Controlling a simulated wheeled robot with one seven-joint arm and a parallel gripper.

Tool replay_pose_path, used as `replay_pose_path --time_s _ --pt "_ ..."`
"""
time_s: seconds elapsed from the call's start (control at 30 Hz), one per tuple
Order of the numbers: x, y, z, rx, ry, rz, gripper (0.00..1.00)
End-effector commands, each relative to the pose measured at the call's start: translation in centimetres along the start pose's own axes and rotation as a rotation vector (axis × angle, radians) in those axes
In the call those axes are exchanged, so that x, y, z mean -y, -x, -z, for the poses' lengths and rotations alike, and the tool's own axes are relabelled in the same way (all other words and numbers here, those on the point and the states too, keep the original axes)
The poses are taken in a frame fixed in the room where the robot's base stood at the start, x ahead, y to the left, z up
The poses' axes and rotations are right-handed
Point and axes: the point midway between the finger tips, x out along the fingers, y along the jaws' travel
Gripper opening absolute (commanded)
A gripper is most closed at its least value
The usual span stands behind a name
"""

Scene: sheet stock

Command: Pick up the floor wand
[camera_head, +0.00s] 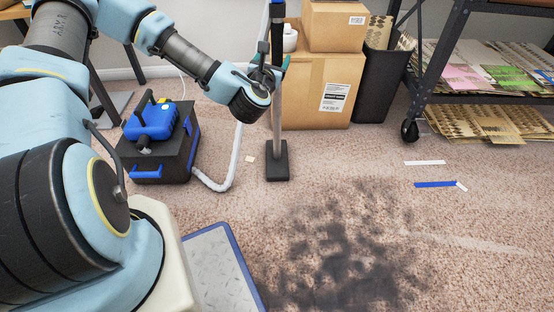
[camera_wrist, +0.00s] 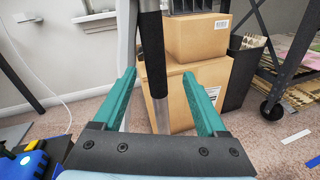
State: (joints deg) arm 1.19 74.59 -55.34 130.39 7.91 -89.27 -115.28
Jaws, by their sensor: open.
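The floor wand (camera_head: 277,130) stands upright on the carpet in the head view, a grey tube with a flat black foot. In the wrist view the wand (camera_wrist: 152,45) shows a black sleeve above a metal tube. My gripper (camera_head: 272,70) is at the wand's upper part, and its two teal fingers (camera_wrist: 159,76) are open. In the wrist view the wand lies between the fingers, with gaps on both sides. Whether it is fully within their reach in depth is hard to tell. The wand's top is out of frame.
A blue and black vacuum unit (camera_head: 158,155) stands left, its pale hose (camera_head: 233,160) running beside the wand. Stacked cardboard boxes (camera_head: 310,95), a black bin (camera_head: 376,95) and a wheeled rack (camera_head: 452,98) stand behind. Dark dirt (camera_head: 345,250) covers open carpet in front.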

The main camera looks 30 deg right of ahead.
Motion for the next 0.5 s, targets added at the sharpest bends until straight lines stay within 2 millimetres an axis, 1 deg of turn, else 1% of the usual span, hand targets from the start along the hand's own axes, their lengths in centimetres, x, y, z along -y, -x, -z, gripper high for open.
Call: replay_pose_path --time_s 0.03,0.1,0.2,0.27,0.4,0.5 --pt "0.1 -0.1 1.3 0.012 0.07 -0.033 0.74" --pt "-0.2 -0.2 1.4 0.028 0.14 -0.068 0.74" --pt "-0.5 -0.7 1.4 0.041 0.187 -0.093 0.74" --pt "-0.7 -1.4 1.3 0.046 0.195 -0.1 0.74" --pt "-0.9 -3.7 1.1 0.046 0.195 -0.099 0.74" --pt "-1.0 -5.0 1.0 0.045 0.193 -0.098 0.74"
